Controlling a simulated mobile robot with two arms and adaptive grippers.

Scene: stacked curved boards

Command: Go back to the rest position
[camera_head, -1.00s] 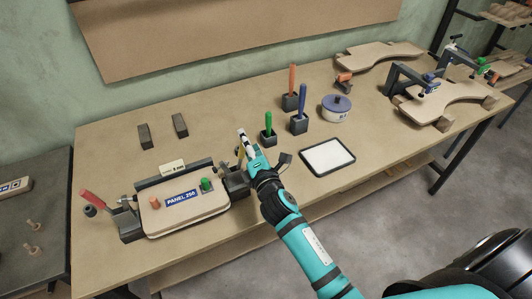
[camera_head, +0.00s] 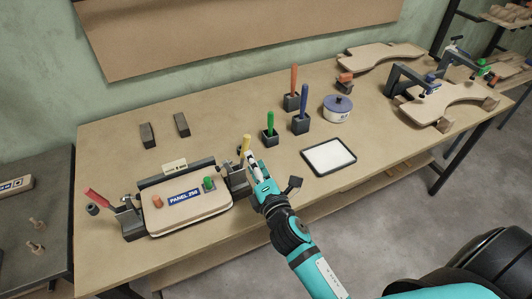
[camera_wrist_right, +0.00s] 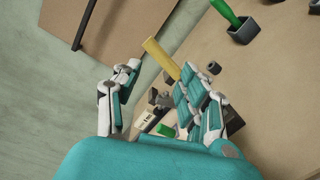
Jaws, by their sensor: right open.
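My right gripper (camera_head: 251,158) is open at the right end of the panel fixture. In the right wrist view its fingers (camera_wrist_right: 160,70) are spread, with a yellow handle (camera_wrist_right: 162,57) showing between and beyond them. In the head view this yellow handle (camera_head: 244,146) stands close to the fingertips; I cannot tell if they touch. It belongs to the dark clamp (camera_head: 237,181) beside the board labelled PANEL 250 (camera_head: 190,212). A red-handled clamp (camera_head: 98,197) is at the board's left end. My left gripper is not in view.
A white pad in a black tray (camera_head: 328,157) lies right of my right arm. Curved boards (camera_head: 436,103) lie at the right. The front-middle tabletop is clear.

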